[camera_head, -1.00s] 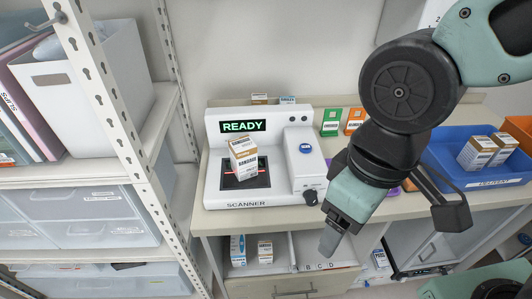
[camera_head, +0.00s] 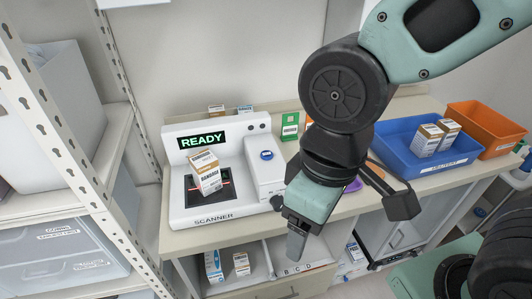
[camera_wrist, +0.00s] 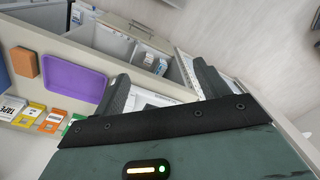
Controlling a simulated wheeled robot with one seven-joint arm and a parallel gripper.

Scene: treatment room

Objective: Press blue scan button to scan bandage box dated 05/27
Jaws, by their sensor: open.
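The white scanner (camera_head: 190,215) stands on the counter at the left, its screen (camera_head: 203,141) reading READY. A white and brown bandage box (camera_head: 207,178) sits on the scanner's dark plate; its date is too small to read. The blue scan button (camera_head: 267,155) is on the raised block to the right of the plate. My gripper (camera_head: 297,246) hangs in front of the counter, right of the scanner and apart from the button, pointing down. In the wrist view its two fingers (camera_wrist: 163,88) are spread apart with nothing between them.
A blue bin (camera_head: 405,150) with two boxes and an orange bin (camera_head: 485,125) stand on the counter at the right. An open drawer (camera_head: 290,262) with small boxes is below the scanner. A metal shelf rack (camera_head: 75,150) stands at the left. A purple tray (camera_wrist: 75,78) lies on the counter.

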